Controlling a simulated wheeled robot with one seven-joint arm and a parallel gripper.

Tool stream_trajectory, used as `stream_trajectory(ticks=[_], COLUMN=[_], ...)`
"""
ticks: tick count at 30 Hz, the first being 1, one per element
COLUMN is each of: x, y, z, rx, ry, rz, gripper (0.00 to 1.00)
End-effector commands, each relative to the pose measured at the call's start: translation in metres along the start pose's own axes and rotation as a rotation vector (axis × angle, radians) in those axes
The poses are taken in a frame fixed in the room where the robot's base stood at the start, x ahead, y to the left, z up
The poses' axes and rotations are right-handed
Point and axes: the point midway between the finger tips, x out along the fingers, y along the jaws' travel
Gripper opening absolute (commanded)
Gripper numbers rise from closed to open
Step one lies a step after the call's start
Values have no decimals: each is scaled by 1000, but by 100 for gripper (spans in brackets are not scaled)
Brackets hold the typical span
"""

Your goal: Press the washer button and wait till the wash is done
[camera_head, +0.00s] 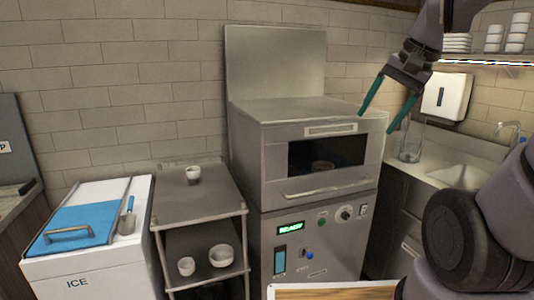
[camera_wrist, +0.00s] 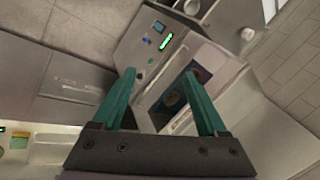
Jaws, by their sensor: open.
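The washer (camera_head: 262,140) is a steel machine with a dark window (camera_head: 345,152) in its upper door and a handle bar below. A bowl shows dimly behind the glass. The control panel below has a lit green display (camera_head: 290,228) that seems to read READY, a green button (camera_head: 322,222), a blue button (camera_head: 309,255) and a dial (camera_head: 345,214). Which is the wash button is not clear. My gripper (camera_head: 376,122) is open and empty, raised at the washer's upper right, apart from the panel. In the wrist view, the display (camera_wrist: 166,41) lies beyond my fingers (camera_wrist: 159,73).
A shelf cart (camera_head: 200,210) with several small white bowls stands left of the washer. A blue-lidded ice chest (camera_head: 80,285) is farther left. A counter with a sink (camera_head: 455,176) and glass jar (camera_head: 410,145) is at right. A wooden board (camera_head: 335,292) is at the bottom.

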Motion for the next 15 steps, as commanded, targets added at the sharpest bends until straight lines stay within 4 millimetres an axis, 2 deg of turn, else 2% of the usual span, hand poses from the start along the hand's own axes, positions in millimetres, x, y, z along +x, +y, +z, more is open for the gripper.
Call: stream_trajectory(ticks=[1,6,10,15], x=[-12,-38,-46,-47], y=[0,3,4,5], z=[7,16,19,19], rx=[-78,-260,-319,-330], ry=[56,189,236,244], rz=[-14,-35,-41,-41], gripper=[76,76,76,76])
